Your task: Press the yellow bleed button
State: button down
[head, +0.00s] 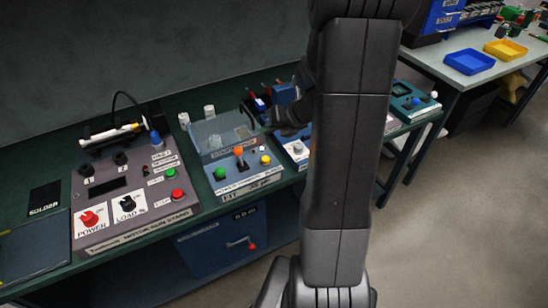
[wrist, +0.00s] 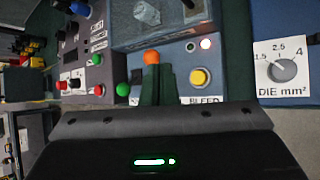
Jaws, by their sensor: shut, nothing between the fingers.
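The yellow bleed button (wrist: 199,77) is a round knob on a light base on the blue-grey pump panel, right of my fingers in the wrist view. A BLEED label (wrist: 205,100) is partly visible below it. The button also shows in the head view (head: 265,160), on the blue panel's right part. My gripper (wrist: 158,72) is shut and empty, its dark fingers together just below the orange lever knob (wrist: 151,57) in the picture. The fingers look apart from the button. I cannot tell whether they touch the lever. In the head view my arm hides much of the bench.
A green button (wrist: 123,89) lies left of my fingers. A DIE mm² dial panel (wrist: 282,70) stands to the right. The grey motor run stand (head: 132,205) is left of the pump panel.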

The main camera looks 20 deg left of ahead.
jog(key=shift+f, duration=0.2)
jog(key=b, duration=0.8)
send_over(269, 160)
notch_tip(269, 160, down, 6)
jog(key=shift+f, duration=0.1)
jog(key=shift+f+b, duration=0.45)
jog(key=shift+f, duration=0.7)
dwell(0.8)
jog(key=shift+f, duration=0.4)
jog(key=shift+f, duration=0.6)
dwell(0.7)
jog(key=shift+r, duration=0.1)
jog(key=shift+r+p, duration=0.95)
jog(key=shift+p, duration=0.1)
